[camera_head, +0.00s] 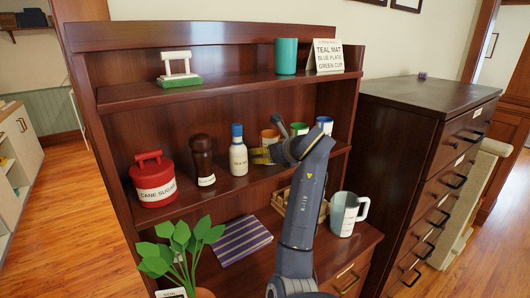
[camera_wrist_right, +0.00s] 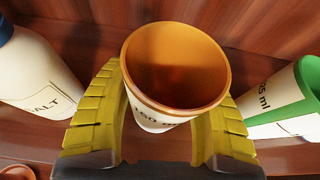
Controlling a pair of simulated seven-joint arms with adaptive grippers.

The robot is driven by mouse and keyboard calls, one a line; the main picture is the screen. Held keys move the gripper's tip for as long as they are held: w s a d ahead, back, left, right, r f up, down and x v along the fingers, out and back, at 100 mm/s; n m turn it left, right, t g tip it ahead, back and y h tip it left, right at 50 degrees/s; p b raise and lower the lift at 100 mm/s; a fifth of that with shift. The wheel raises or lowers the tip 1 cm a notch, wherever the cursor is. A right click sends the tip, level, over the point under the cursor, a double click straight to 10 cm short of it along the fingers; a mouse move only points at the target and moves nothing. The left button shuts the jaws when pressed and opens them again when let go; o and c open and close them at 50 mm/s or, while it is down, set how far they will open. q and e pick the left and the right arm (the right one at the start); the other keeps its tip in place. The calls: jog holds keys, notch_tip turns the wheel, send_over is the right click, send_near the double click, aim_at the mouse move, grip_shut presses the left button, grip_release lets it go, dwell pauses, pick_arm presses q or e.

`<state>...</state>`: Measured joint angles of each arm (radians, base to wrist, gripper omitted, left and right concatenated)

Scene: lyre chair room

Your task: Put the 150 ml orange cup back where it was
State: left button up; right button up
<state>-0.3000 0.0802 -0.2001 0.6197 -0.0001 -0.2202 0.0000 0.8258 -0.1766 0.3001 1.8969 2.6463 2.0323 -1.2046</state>
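The 150 ml orange cup (camera_head: 269,136) is on the middle shelf, white with an orange rim and inside. In the right wrist view the cup (camera_wrist_right: 158,115) is upright and empty, between the yellow fingers of my right gripper (camera_wrist_right: 165,125). Its label is partly cut off. The fingers reach along both sides of the cup; whether both press on it I cannot tell. In the head view my right gripper (camera_head: 262,155) is at the shelf front, partly hidden by my arm. My left gripper is not in view.
A salt bottle (camera_head: 238,158) stands left of the cup. A green-rimmed cup (camera_head: 299,128) and a blue-rimmed cup (camera_head: 324,124) stand to its right. Further left are a brown grinder (camera_head: 202,160) and a red-lidded sugar pot (camera_head: 153,180). A jug (camera_head: 345,214) stands below.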

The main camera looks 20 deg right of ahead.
jog(key=shift+o, duration=0.3)
jog(key=shift+r, duration=0.1)
jog(key=shift+s+d+r, duration=0.1)
jog(key=shift+s, duration=0.1)
jog(key=v, duration=1.1)
jog(key=shift+s, duration=0.25)
jog(key=shift+r, duration=0.1)
jog(key=shift+d, duration=0.1)
